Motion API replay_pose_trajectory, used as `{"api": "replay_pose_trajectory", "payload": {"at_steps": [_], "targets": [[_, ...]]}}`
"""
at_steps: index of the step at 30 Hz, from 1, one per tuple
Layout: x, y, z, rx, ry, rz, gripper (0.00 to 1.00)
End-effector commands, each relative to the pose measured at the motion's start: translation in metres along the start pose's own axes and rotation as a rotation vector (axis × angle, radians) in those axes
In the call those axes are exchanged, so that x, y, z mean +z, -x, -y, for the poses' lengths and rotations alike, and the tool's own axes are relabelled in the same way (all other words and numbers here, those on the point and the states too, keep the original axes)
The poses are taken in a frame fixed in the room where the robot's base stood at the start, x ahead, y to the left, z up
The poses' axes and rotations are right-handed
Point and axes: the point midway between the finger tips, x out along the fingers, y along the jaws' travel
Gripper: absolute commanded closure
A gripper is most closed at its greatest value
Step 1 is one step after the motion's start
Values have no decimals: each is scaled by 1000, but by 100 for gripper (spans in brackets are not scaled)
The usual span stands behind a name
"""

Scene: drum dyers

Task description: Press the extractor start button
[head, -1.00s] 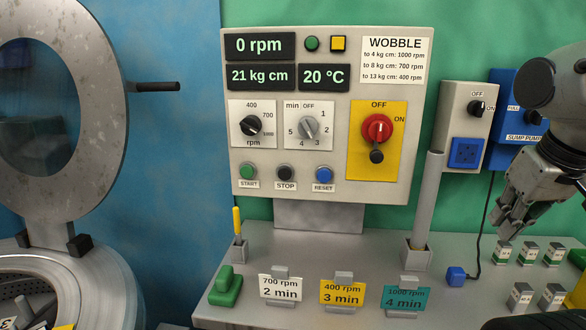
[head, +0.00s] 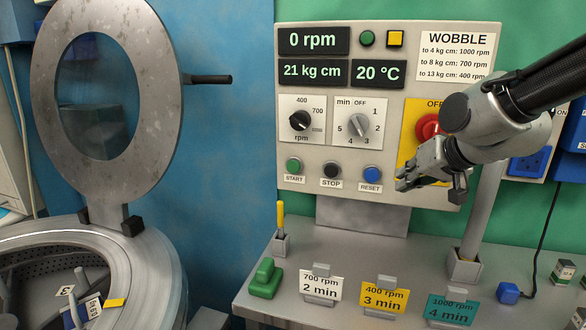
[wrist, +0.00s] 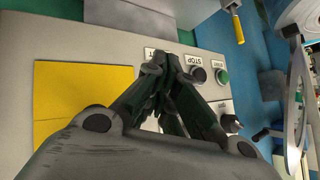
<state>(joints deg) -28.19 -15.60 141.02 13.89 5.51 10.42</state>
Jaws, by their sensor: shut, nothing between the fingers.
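The green START button (head: 293,164) sits at the lower left of the grey control panel (head: 430,32). The black STOP button (head: 332,168) and blue RESET button (head: 372,173) are to its right. My gripper (head: 402,182) is shut and empty, in front of the panel's lower right, just right of RESET. In the wrist view START (wrist: 221,76) shows to the right of the fingertips (wrist: 158,66), beyond STOP (wrist: 198,74). There the fingers hide RESET. My gripper appears apart from START. The panel display (head: 314,40) reads 0 rpm.
My arm partly covers the red switch (head: 428,126) on its yellow plate. A grey post (head: 482,215) stands below my arm. Signs, a green block (head: 265,278) and a yellow-handled tool (head: 280,216) are on the shelf. The open round lid (head: 155,130) stands at left.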

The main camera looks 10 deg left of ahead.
Motion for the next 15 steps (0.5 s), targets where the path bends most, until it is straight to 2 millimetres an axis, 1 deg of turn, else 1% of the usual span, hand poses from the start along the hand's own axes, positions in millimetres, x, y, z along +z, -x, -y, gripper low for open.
{"api": "replay_pose_trajectory", "payload": {"at_steps": [1, 2, 3, 4, 5, 6, 8, 9, 12, 15], "targets": [[0, -26, 29, -46, -6, -27, 100], [-1, -40, 46, -73, -14, -53, 100], [-1, -56, 68, -108, -29, -88, 100], [0, -68, 86, -134, -39, -114, 100], [2, -80, 103, -160, -50, -141, 100], [7, -93, 125, -192, -64, -176, 100], [16, -109, 156, -238, -83, -227, 100], [23, -117, 174, -266, -95, -260, 100], [43, -129, 211, -324, -117, -331, 100], [57, -134, 234, -365, -131, -383, 100]]}}
